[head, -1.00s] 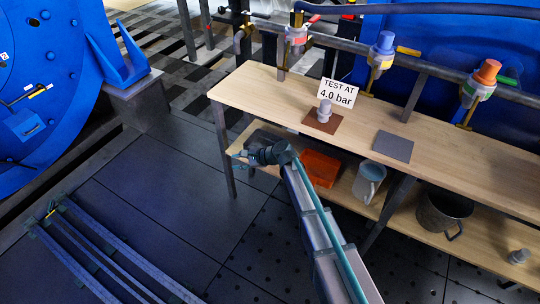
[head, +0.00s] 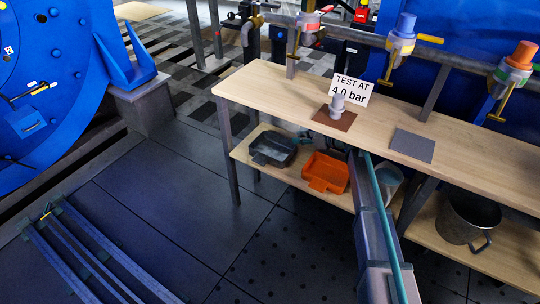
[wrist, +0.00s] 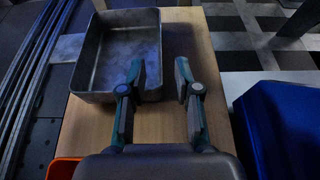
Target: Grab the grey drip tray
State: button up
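The grey drip tray (head: 273,149) sits at the left end of the bench's lower shelf. In the wrist view the tray (wrist: 118,94) lies ahead and left of centre, empty, with its open side up. My gripper (wrist: 160,75) is open with nothing held. In the picture, its left finger overlaps the tray's near right corner and its right finger is over bare wood beyond the tray's right wall. I cannot tell whether it touches. In the head view the gripper is mostly hidden under the bench top.
An orange tray (head: 326,172) is right of the grey one; its edge shows in the wrist view (wrist: 62,168). A jug (head: 389,180) and metal pot (head: 468,218) stand further right. The bench top (head: 270,90) is close above. A blue body (wrist: 280,125) is at right.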

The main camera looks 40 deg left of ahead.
aim_at(280, 137)
jog(key=b+x, duration=0.4)
jog(key=x, duration=0.6)
grip_shut()
